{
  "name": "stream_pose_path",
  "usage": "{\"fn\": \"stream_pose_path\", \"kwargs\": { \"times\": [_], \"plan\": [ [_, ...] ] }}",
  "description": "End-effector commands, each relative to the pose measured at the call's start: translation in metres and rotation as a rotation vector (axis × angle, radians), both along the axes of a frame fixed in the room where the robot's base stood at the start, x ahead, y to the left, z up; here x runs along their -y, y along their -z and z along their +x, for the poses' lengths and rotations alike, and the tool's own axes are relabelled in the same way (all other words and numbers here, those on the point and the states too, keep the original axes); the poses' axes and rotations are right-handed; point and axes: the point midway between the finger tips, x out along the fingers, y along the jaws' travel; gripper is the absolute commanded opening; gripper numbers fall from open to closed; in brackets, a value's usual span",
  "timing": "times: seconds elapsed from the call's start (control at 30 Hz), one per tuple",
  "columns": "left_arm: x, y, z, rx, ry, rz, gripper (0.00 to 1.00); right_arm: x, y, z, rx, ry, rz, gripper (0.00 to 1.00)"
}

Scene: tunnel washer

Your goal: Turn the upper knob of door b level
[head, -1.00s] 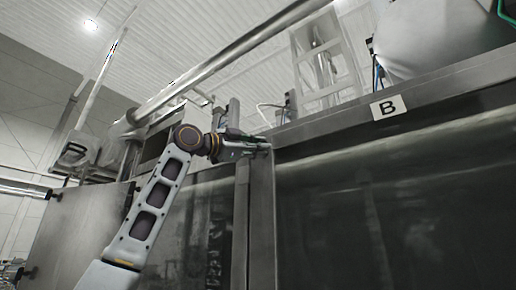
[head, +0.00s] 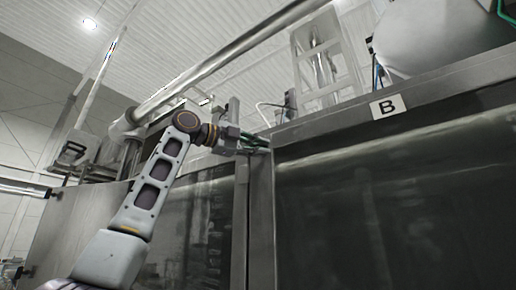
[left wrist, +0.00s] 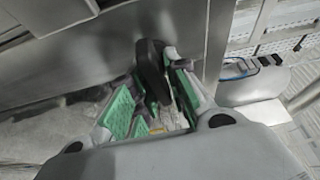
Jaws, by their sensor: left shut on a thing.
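Door b (head: 390,200) is the large dark glossy panel on the right, below a white label marked B (head: 388,106). My left gripper (head: 262,143) is at the upper left corner of that door, by its metal edge. In the left wrist view, a black knob (left wrist: 150,62) stands out from a grey metal surface. The green-padded fingers of my left gripper (left wrist: 155,92) are on either side of the knob, shut on it. The knob is hidden behind the fingers in the head view, and its exact angle to the door cannot be told. My right gripper is not in view.
Another dark panel (head: 185,220) lies left of door b, behind my left arm. A thick pipe (head: 225,60) runs diagonally above. A metal frame (head: 325,65) and a large pale vessel (head: 440,38) stand on top of the machine.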

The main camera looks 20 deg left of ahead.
Motion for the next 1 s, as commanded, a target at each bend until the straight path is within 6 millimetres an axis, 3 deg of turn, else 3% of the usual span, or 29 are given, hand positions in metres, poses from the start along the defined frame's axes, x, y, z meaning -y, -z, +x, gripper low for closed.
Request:
{"fn": "stream_pose_path", "kwargs": {
  "times": [0.63, 0.67, 0.77, 1.0],
  "plan": [
    [0.0002, 0.0024, 0.0012, 0.015, 0.0, 0.054, 0.0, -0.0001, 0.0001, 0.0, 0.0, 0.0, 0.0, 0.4],
    [0.0002, 0.0024, 0.0012, 0.014, 0.0, 0.055, 0.18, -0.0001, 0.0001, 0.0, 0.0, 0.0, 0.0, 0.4],
    [0.0002, 0.0022, 0.0011, 0.015, 0.0, 0.054, 0.31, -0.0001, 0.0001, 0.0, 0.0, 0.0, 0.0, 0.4],
    [-0.0001, 0.0012, 0.0005, 0.017, 0.0, 0.052, 0.32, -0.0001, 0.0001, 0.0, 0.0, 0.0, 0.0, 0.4]
  ]
}}
